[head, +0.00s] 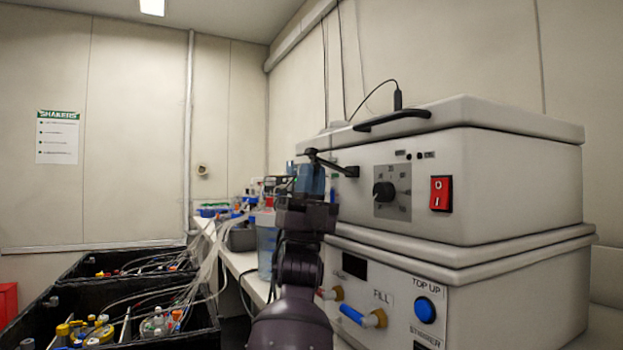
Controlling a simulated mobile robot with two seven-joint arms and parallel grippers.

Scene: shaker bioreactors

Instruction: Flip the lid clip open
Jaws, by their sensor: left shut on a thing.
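The shaker unit (480,180) is a large pale grey box with a closed lid (490,115) at the right. A thin black lid clip (332,164) juts out from the upper left of its front face, ending in a dark block. My left gripper (311,172) reaches up from the bottom centre, its bluish fingers at the clip's outer left end. It is shut on the clip there; the exact contact is small and partly hidden. My right gripper is out of view.
The front face has a black dial (384,191) and a red switch (441,193). Below are a blue button (425,310) and hose fittings (365,317). A bench (240,262) with bottles stands behind my arm. Black crates (130,305) with tubing stand at the left.

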